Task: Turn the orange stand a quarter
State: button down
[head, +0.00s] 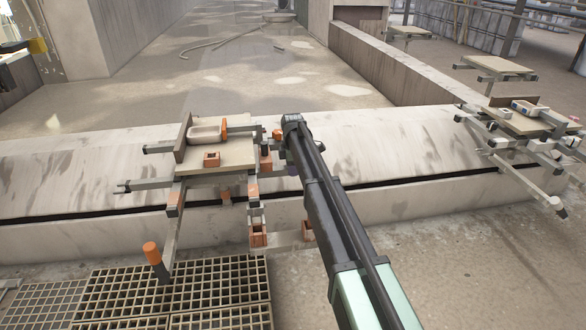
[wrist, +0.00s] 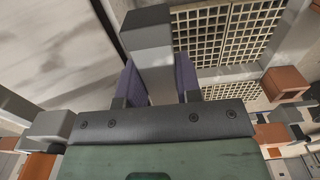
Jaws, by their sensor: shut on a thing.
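The stand with orange parts (head: 236,163) is left of my arm in the head view, on the pale ledge. Its beige board carries a white-topped piece with an orange end (head: 208,132) and a small orange-brown block (head: 211,159). Grey arms reach out from under it, and one post with an orange cap (head: 151,251) leans at its front left. My gripper (wrist: 159,84) is shut on a grey bar (wrist: 149,50) in the wrist view, with a purple finger on each side. In the head view my arm mostly hides the gripper, and I cannot tell which bar it holds.
A second stand (head: 524,121) with a board and grey arms is at the right. A metal grating (head: 175,292) covers the floor at the front left; it also shows in the wrist view (wrist: 225,40). A low wall (head: 400,77) runs behind at right. Open floor lies beyond the ledge.

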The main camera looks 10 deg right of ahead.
jog(key=c, duration=0.8)
grip_release()
notch_tip(320, 180, up, 11)
jog(key=p, duration=1.1)
jog(key=shift+f, duration=0.1)
